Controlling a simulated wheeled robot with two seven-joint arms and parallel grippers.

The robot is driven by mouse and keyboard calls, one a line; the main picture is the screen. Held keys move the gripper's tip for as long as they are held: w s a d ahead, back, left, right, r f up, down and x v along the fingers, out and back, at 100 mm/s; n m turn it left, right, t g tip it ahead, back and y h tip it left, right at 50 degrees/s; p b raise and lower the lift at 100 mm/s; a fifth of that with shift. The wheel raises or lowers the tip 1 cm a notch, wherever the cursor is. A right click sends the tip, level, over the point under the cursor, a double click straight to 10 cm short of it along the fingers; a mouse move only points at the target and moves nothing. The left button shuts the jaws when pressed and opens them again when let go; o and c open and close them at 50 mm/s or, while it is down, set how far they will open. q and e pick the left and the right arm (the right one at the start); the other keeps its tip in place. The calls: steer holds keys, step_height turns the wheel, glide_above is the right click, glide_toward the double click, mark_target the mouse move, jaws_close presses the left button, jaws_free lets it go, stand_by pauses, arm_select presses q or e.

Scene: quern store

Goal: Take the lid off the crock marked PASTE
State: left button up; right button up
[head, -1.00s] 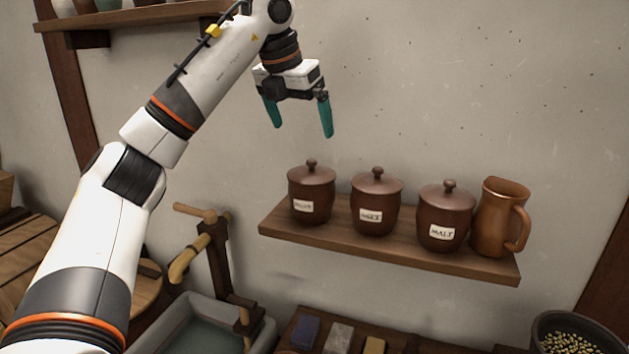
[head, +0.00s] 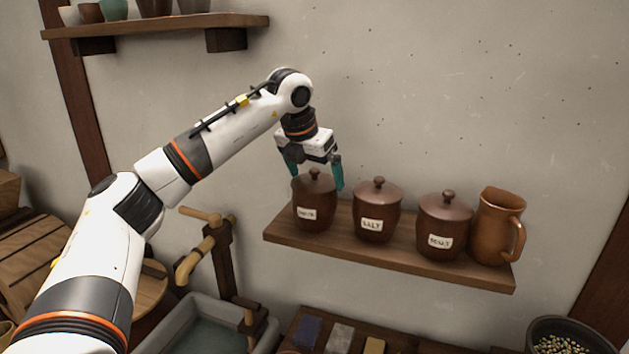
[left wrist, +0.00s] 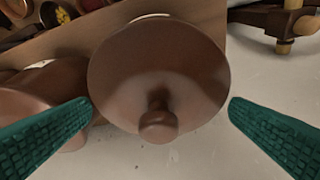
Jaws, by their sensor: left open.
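Three lidded brown crocks stand on a wooden wall shelf. The left crock (head: 314,219) has a label too blurred to read surely; the middle crock's label (head: 371,225) looks like SALT, and the right crock's label (head: 440,241) looks like MALT. I cannot confirm which is PASTE. My left gripper (head: 316,182) is open, pointing down at the left crock's lid, its fingers on either side of the knob. In the left wrist view the round lid (left wrist: 150,65) and its knob (left wrist: 158,125) lie between the open fingers, with nothing gripped. My right gripper is not in view.
The shelf (head: 400,255) also holds a copper-brown jug (head: 497,228) at its right end. The middle crock stands close to the left one. Below are a basin (head: 205,330) with a wooden tap, several small blocks and a dark bowl (head: 570,335). The wall above the crocks is bare.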

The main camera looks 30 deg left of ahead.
arm_select(q)
steer(key=shift+r, duration=0.1)
steer(key=c, duration=0.7)
